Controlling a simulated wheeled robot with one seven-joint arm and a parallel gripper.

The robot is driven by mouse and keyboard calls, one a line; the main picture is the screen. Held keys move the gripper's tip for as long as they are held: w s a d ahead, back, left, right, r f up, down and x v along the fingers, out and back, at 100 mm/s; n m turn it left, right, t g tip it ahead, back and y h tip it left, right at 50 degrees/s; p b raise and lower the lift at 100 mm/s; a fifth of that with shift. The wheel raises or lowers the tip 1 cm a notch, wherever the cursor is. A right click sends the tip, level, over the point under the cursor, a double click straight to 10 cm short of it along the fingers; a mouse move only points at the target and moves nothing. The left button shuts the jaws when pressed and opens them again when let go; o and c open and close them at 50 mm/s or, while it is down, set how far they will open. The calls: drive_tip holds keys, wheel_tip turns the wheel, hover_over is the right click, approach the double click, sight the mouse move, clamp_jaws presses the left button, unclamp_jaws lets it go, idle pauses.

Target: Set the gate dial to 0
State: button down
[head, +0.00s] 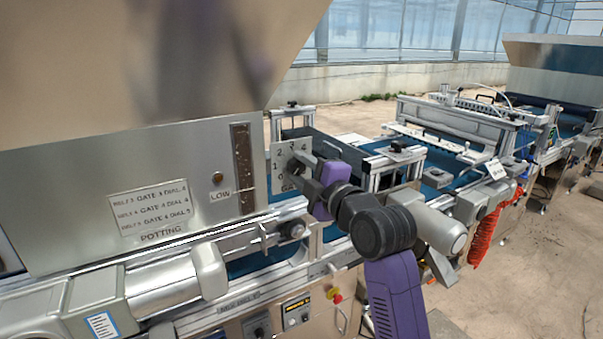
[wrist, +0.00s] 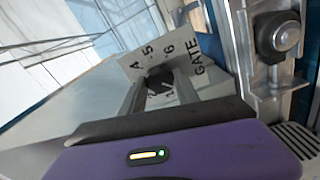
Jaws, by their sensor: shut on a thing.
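The gate dial plate (head: 281,158) is a pale upright plate on the machine's frame, with numbers around it. In the head view, 2, 3 and 4 show along its top and a 1 at its left; my gripper covers much of the rest. In the wrist view the plate (wrist: 204,84) shows 4, 5, 6 and the word GATE, tilted. My gripper (head: 298,172) is at the plate, its two fingers shut on the dark dial knob (wrist: 160,79) in the wrist view. The knob's pointer is hidden, so I cannot tell its setting.
A label (head: 149,207) on the hopper lists gate dial settings for belts, above the word POTTING. A round fitting (wrist: 284,36) on a metal bracket stands right of the dial in the wrist view. Rails and a blue belt (head: 250,264) run close below my gripper.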

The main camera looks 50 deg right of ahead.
idle(0.4)
drive_tip(key=c, duration=0.9)
unclamp_jaws()
drive_tip(key=b+v, duration=0.1)
drive_tip(key=v, duration=0.6)
drive_tip(key=shift+s, duration=0.4)
drive_tip(key=shift+a, duration=0.15)
